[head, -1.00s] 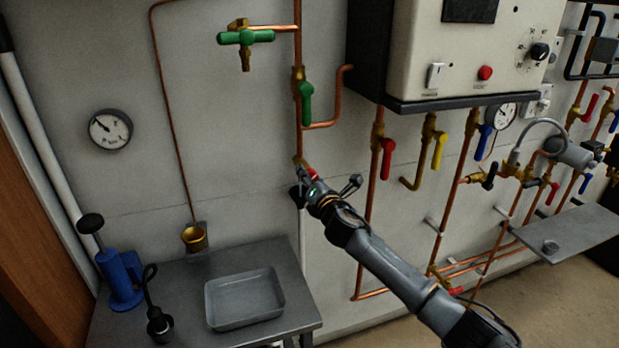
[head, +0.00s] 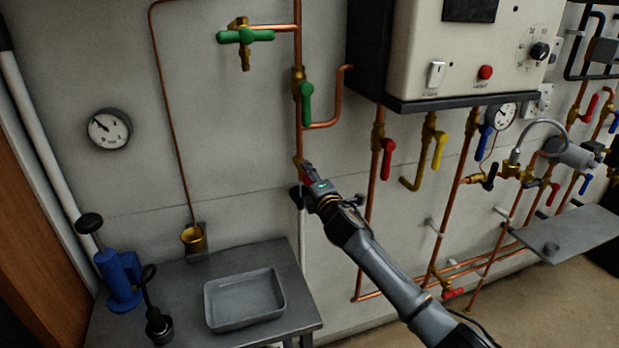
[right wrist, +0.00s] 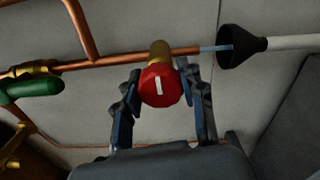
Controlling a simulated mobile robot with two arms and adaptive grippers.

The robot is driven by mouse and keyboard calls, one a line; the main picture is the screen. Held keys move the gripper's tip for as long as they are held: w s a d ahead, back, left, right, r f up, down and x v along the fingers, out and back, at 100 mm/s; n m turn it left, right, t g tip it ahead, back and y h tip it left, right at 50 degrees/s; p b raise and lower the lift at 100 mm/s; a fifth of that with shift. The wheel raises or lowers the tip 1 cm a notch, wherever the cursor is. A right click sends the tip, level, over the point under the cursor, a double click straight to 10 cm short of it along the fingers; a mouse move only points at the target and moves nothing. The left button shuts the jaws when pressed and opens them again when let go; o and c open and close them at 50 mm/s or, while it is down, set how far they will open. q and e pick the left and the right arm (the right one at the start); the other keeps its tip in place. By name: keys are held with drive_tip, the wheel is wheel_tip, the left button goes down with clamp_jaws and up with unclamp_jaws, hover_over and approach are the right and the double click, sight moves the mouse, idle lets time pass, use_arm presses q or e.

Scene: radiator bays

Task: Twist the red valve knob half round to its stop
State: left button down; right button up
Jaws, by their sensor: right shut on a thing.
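The red valve knob (right wrist: 158,88) is round, with a white mark on its face, and sits on a brass stem in the right wrist view. My right gripper (right wrist: 160,78) has one finger on each side of the knob and is shut on it. In the head view my right gripper (head: 308,176) is at the lower end of the vertical copper pipe, and its body hides nearly all of the knob. The white mark lies roughly upright in the wrist view. My left gripper is in neither view.
A black funnel (right wrist: 240,46) on a white pipe is close beside the valve. A green lever (head: 306,103) is above it on the same pipe. A boiler (head: 450,55) with red (head: 387,158) and yellow levers below it stands to the right. A grey tray (head: 245,300) lies on the bench below.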

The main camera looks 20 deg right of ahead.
idle(0.5)
drive_tip(key=o, duration=1.2)
drive_tip(key=shift+s, duration=0.1)
drive_tip(key=s, duration=1.2)
drive_tip(key=shift+d, duration=0.25)
drive_tip(key=shift+w+f, duration=0.1)
